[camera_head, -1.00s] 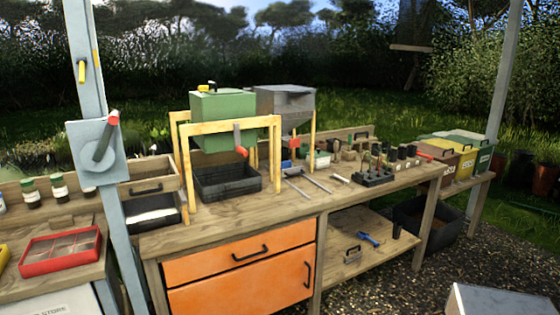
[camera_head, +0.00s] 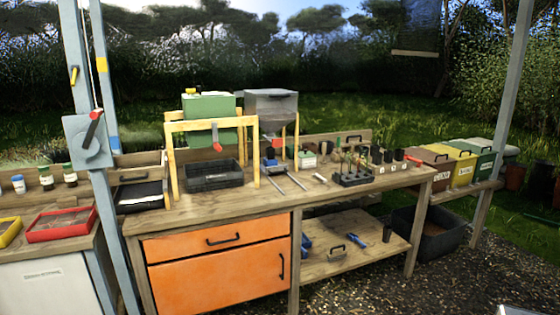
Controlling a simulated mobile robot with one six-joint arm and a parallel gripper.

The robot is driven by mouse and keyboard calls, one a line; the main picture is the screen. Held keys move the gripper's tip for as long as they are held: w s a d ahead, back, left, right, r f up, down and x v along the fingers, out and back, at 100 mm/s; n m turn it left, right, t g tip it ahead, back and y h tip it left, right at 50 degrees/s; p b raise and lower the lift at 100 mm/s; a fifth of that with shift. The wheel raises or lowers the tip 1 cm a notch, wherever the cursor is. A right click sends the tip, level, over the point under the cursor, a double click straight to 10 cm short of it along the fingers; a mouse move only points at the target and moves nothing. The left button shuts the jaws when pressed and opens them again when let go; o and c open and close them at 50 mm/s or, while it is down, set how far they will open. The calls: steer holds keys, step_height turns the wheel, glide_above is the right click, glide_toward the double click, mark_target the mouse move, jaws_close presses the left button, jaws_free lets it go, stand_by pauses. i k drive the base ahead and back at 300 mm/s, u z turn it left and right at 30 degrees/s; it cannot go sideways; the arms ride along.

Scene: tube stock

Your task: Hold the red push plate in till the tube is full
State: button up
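A grey hopper (camera_head: 270,106) stands on legs at the back of the wooden workbench. Below its outlet is a small red part (camera_head: 277,142), which may be the push plate; it is too small to be sure. A blue piece (camera_head: 270,164) sits under it, with two metal rods reaching toward the front. A black rack (camera_head: 352,180) of several tubes or tools stands to the right, with small dark pots (camera_head: 376,155) behind it. I cannot tell which one is the tube, or any fill level. My gripper is not in view.
A green tank (camera_head: 208,105) with a red lever (camera_head: 217,147) stands on a yellow frame over a black tray (camera_head: 213,178). Lidded bins (camera_head: 478,163) stand at the far right. Grey posts rise at both sides.

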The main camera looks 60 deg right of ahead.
mark_target(275, 142)
steer(key=u, duration=0.3)
steer(key=k, duration=0.45)
steer(key=z, duration=2.15)
steer(key=i, duration=1)
steer(key=z, duration=0.1)
steer(key=k, duration=0.35)
